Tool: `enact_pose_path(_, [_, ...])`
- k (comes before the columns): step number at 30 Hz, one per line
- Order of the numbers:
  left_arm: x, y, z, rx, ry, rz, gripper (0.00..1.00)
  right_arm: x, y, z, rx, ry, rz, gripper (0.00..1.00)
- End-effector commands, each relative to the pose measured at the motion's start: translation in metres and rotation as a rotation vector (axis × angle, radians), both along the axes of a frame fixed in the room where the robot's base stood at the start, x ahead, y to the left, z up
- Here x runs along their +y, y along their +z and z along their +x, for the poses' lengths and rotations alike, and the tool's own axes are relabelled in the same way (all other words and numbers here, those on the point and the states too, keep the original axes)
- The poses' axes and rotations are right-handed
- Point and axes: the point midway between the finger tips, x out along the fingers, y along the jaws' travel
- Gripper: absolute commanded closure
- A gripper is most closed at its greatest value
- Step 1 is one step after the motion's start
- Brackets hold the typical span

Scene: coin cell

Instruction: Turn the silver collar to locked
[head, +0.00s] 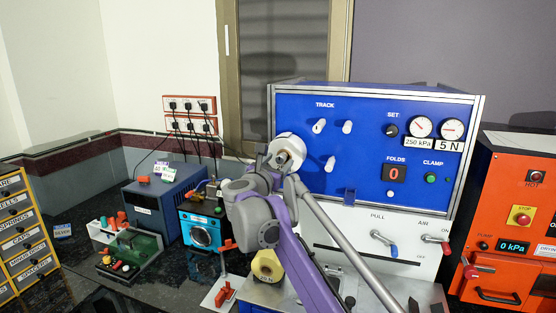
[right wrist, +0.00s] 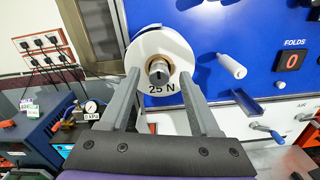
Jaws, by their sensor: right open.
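A white disc marked 25 N (right wrist: 160,50) stands out from the blue panel. At its centre is a short round collar (right wrist: 157,72), silver-grey with a brownish tint and a dark middle. In the head view the collar (head: 284,158) is partly covered by my gripper. My right gripper (right wrist: 157,78) is open. Its two grey fingers point at the disc, one on each side of the collar, with clear gaps to it. I cannot tell whether the fingertips touch the disc. No lock marking is readable. My left gripper is not in view.
The blue panel (head: 370,110) carries white pegs, gauges and a FOLDS display. A white peg (right wrist: 231,66) and blue bracket (right wrist: 246,102) are right of the fingers. A PULL lever (head: 384,243) is lower right. Blue boxes stand left.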

Motion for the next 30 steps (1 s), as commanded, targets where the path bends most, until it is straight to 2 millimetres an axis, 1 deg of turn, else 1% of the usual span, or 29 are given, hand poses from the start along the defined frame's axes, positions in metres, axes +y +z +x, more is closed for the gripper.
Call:
enact_pose_path(3, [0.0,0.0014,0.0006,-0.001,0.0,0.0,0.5,-0.0013,-0.0003,0.0047,0.0,0.001,0.0,0.37])
enact_pose_path(10, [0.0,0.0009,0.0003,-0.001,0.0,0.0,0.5,-0.0012,-0.001,0.0049,0.001,0.001,-0.001,0.37])
enact_pose_path(11, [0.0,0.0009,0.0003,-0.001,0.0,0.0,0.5,-0.0013,-0.0011,0.0049,0.001,0.001,-0.001,0.41])
enact_pose_path(12, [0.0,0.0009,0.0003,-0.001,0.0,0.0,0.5,-0.0011,-0.001,0.0048,0.001,0.001,-0.001,0.48])
enact_pose_path(17, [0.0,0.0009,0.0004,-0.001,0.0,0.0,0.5,-0.0012,-0.001,0.0048,0.001,0.001,-0.001,0.77])
enact_pose_path(18, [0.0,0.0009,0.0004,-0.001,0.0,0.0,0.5,-0.0012,-0.001,0.0047,0.001,0.001,-0.001,0.84])
enact_pose_path(21, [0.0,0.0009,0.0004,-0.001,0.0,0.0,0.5,-0.0012,-0.001,0.0047,0.001,0.001,-0.001,1.0])
enact_pose_path(30, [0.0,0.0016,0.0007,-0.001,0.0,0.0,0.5,-0.0012,-0.0008,0.0046,0.004,0.001,-0.01,1.0])
